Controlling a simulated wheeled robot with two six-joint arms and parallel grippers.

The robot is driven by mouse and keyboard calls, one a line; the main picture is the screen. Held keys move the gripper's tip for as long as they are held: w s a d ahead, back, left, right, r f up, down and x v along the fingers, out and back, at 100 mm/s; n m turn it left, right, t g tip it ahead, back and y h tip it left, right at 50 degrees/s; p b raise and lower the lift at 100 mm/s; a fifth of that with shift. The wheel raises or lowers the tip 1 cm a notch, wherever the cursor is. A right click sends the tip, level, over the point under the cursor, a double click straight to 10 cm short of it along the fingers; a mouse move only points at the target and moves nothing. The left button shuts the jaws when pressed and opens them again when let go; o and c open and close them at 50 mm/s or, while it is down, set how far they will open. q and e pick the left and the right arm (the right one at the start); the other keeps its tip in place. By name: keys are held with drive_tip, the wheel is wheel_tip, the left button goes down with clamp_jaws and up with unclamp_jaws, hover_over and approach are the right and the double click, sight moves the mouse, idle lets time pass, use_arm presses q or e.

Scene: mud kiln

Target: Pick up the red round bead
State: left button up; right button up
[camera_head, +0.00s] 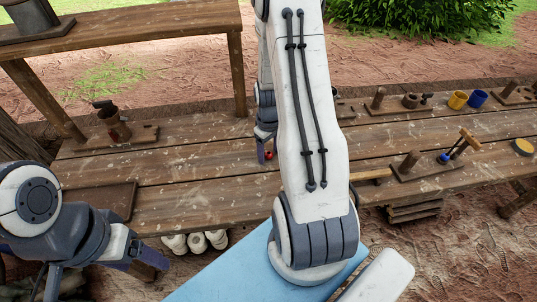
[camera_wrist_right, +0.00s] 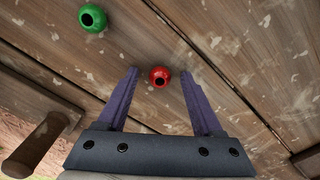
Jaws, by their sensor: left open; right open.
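The red round bead (camera_wrist_right: 160,77) lies on the wooden plank table in the right wrist view, its dark hole showing. It sits between the fingertips of my right gripper (camera_wrist_right: 159,74), with a gap visible on both sides. My right gripper is open and empty. In the head view my right arm hides much of that area, and a small red spot of the bead (camera_head: 268,155) shows beside the purple finger. My left gripper (camera_head: 145,266) is at the lower left, off the table's front edge, open and far from the bead.
A green bead (camera_wrist_right: 93,18) lies on the planks at the upper left of the right wrist view. A wooden handle (camera_wrist_right: 42,138) is left of the gripper. Yellow (camera_head: 457,100) and blue (camera_head: 478,98) cups stand at the right. A dark tray (camera_head: 105,198) lies at the left.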

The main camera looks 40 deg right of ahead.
clamp_jaws()
drive_tip(key=shift+r, duration=0.15)
